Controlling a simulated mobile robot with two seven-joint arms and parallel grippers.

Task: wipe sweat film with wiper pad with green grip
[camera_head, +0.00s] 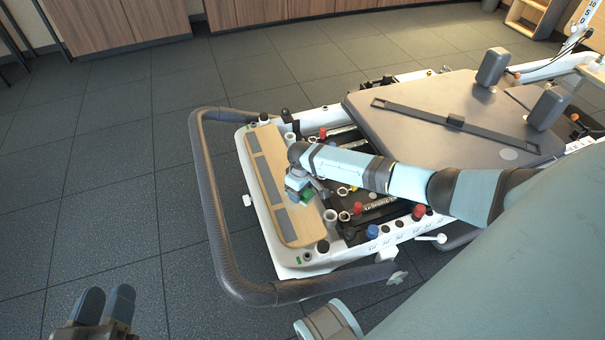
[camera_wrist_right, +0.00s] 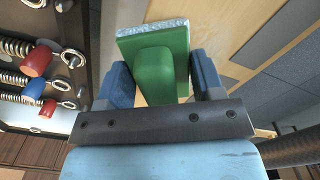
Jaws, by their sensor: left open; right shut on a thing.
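The wiper pad (camera_wrist_right: 153,29) has a green grip (camera_wrist_right: 154,75) and a pale, speckled face. My right gripper (camera_wrist_right: 160,88) is shut on the green grip, with one blue finger on each side. In the head view my right gripper (camera_head: 298,190) is over the right side of the wooden board, and the green grip shows there (camera_head: 307,196). I cannot tell whether the pad touches the board. My left gripper (camera_head: 106,303) is open and empty at the lower left, over the floor. I cannot make out a sweat film in either view.
The wooden board (camera_head: 299,229) has grey strips and lies on the reformer's white end frame. A dark curved bar (camera_head: 209,205) surrounds that end. Springs and coloured knobs (camera_head: 419,212) lie to the right. The padded carriage (camera_head: 430,135) is behind. Floor (camera_head: 100,200) at left is clear.

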